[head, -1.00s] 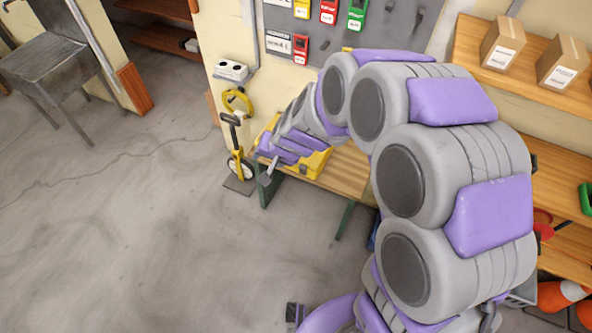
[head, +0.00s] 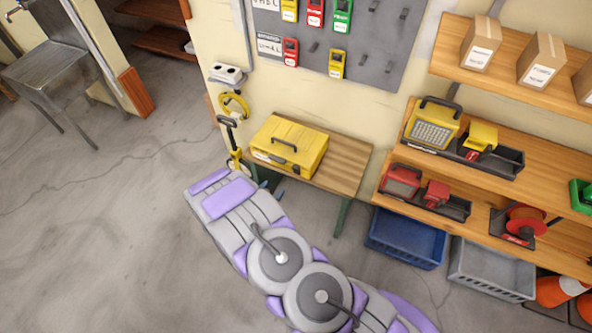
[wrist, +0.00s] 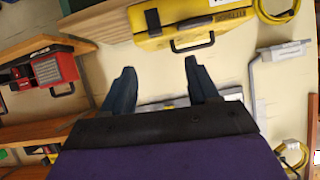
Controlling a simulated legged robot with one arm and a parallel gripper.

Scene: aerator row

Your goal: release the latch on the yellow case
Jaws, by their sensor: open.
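The wooden table (head: 345,165) has bare top right of the case. A yellow measuring wheel (head: 233,150) stands left of it. Shelves with a red case (head: 402,180) and a blue crate (head: 405,240) are at right.

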